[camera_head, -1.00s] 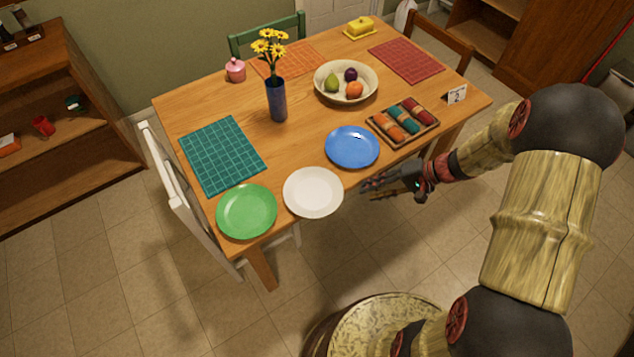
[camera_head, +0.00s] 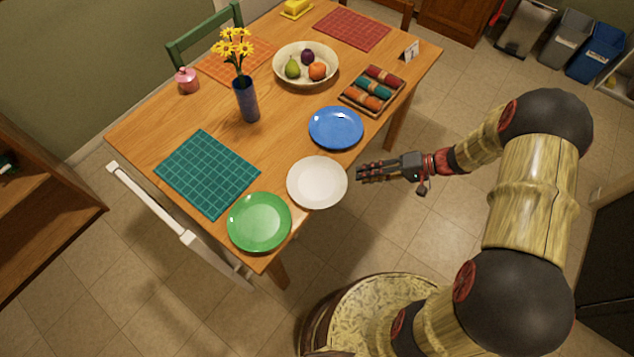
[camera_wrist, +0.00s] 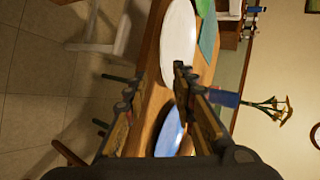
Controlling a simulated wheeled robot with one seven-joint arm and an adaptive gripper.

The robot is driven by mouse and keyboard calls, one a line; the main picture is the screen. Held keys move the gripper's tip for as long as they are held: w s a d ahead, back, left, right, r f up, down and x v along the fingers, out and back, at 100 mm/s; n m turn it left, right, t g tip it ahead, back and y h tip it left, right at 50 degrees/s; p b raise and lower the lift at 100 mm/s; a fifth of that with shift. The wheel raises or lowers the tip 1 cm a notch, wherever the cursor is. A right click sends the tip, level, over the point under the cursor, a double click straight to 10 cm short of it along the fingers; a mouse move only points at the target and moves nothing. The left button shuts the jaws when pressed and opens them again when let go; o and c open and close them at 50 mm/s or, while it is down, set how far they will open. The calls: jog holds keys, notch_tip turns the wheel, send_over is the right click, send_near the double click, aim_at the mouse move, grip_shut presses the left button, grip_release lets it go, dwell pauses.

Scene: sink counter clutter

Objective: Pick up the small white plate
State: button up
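The small white plate (camera_head: 317,183) lies flat at the table's near edge, between the green plate (camera_head: 259,222) and the blue plate (camera_head: 336,128). It also shows at the top of the wrist view (camera_wrist: 179,35), beyond my fingertips. My gripper (camera_head: 360,172) is just right of the white plate, off the table's edge, and appears apart from it. In the wrist view, its two fingers (camera_wrist: 153,85) are spread with nothing held between them.
The wooden table (camera_head: 195,130) also holds a teal mat (camera_head: 207,173), a blue vase with yellow flowers (camera_head: 247,100), a fruit bowl (camera_head: 280,72) and a tray of rolled cloths (camera_head: 372,91). A white chair (camera_head: 180,225) stands at the left edge. Open floor lies below my gripper.

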aim_at(341, 181)
jog(key=x, duration=0.2)
jog(key=b+x, duration=0.1)
jog(key=x, duration=0.3)
jog(key=shift+s+a+r+b, duration=0.15)
jog(key=shift+s+b, duration=0.1)
jog(key=shift+b, duration=0.15)
jog(key=shift+c, duration=1)
jog(key=c, duration=0.4)
grip_shut()
